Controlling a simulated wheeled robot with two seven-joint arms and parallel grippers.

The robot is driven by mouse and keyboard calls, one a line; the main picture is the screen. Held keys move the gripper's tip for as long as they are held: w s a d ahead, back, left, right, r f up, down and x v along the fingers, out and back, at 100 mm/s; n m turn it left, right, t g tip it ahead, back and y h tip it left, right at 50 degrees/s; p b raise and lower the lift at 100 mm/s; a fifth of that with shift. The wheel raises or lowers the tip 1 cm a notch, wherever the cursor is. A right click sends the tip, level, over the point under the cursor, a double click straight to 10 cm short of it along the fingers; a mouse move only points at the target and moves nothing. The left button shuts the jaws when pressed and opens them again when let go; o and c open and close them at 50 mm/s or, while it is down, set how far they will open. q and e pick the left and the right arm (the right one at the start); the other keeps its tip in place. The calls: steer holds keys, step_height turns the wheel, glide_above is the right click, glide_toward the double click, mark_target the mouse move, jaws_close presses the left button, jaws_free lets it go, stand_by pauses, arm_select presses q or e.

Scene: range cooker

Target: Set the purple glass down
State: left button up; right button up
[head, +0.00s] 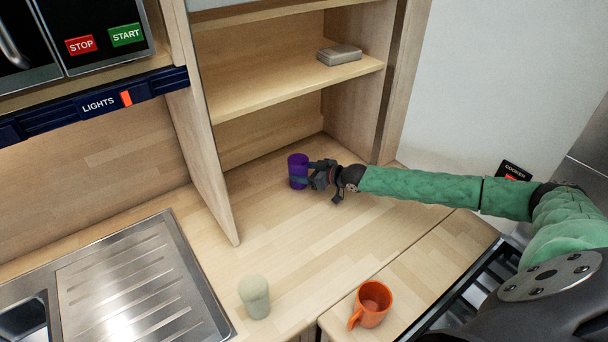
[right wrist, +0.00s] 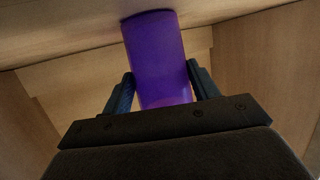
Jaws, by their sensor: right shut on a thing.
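The purple glass (head: 297,168) is in the lower bay of the wooden shelf unit, at or just above the worktop; I cannot tell whether its base touches. My right gripper (head: 306,177) reaches in from the right and is shut on the glass. In the right wrist view the purple glass (right wrist: 158,62) stands between the two fingers of my right gripper (right wrist: 162,90), with one finger on each side. The glass looks roughly upright in the head view. My left gripper is not in view.
An orange mug (head: 371,304) and a pale green tumbler (head: 254,297) stand at the front of the worktop. A steel sink (head: 140,285) lies at the left. The upper shelf (head: 290,82) holds a grey box (head: 339,55). The worktop between the glass and tumbler is clear.

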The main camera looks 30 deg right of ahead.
steer(key=shift+r, duration=0.15)
steer(key=o, duration=1.1)
